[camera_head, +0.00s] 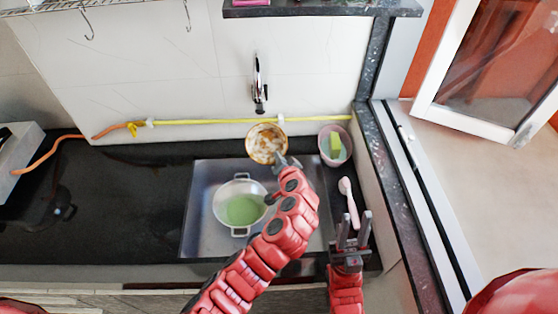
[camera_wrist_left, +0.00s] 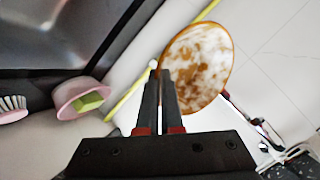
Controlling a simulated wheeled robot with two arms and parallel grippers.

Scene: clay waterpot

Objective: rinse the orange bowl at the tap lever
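The orange bowl (camera_head: 262,134) has a stained, whitish-brown inside. It is in front of and just below the tap (camera_head: 260,88) on the wall in the head view. My left gripper (camera_head: 287,161) is at the bowl's near right edge. In the left wrist view the fingers of my left gripper (camera_wrist_left: 159,78) are close together at the rim of the bowl (camera_wrist_left: 203,62), which is tilted and held. The exact grip on the rim is partly hidden. No water stream is visible.
The sink (camera_head: 203,180) holds a two-handled pot (camera_head: 222,203) with green contents. Right of it are a pink bowl (camera_head: 326,155) with a green-yellow sponge (camera_head: 336,142) and a pink brush (camera_head: 349,200). A yellow hose (camera_head: 200,122) runs along the wall. The dark counter (camera_head: 120,210) at left is mostly free.

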